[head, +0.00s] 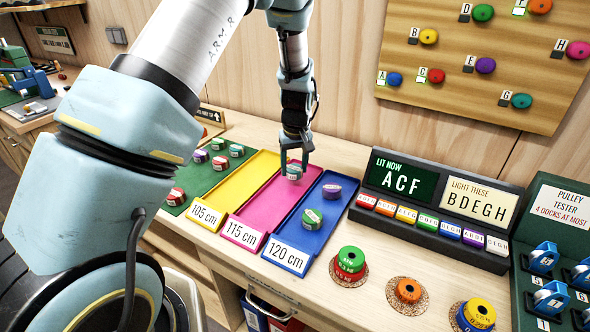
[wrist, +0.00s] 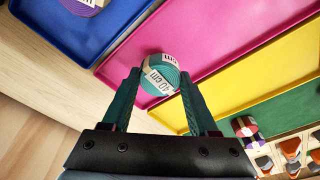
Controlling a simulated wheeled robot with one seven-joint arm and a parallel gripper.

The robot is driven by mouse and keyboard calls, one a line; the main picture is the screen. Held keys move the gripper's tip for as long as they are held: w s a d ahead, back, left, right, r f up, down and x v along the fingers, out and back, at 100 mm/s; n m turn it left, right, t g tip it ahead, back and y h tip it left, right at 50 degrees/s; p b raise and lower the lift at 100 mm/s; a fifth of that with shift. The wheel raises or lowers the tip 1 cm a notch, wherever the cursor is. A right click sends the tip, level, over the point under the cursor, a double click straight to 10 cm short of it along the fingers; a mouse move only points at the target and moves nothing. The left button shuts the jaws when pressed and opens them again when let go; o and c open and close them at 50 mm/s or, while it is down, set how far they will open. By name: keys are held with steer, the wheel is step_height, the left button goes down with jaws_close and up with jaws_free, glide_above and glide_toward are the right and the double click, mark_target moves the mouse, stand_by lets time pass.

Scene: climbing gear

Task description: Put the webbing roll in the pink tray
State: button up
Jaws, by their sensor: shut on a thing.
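The webbing roll (head: 293,173) is green with a white label band. My gripper (head: 295,163) points down and is shut on it. The tray fills the upper middle of the wrist view (wrist: 225,45). I cannot tell whether the roll touches the tray floor.
The yellow 105 cm tray (head: 226,196) is left of the pink one. The blue 120 cm tray (head: 300,240), right of it, holds a green roll (head: 312,217) and a purple roll (head: 332,191). Several rolls stand on the green mat (head: 195,183). A dark sign stand (head: 430,215) is farther right.

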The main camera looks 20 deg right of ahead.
mark_target(296, 172)
steer(key=shift+f, duration=1.05)
steer(key=shift+f, duration=0.1)
steer(key=o, duration=1.4)
step_height(296, 172, up, 12)
steer(key=s+b, duration=0.2)
steer(key=b, duration=0.2)
steer(key=a+r, duration=0.2)
steer(key=a, duration=1.7)
steer(key=s+a, duration=0.3)
steer(key=a, duration=0.1)
steer(key=s+a, duration=0.3)
steer(key=a, duration=0.2)
steer(key=s+a, duration=0.4)
steer(key=shift+a, duration=0.35)
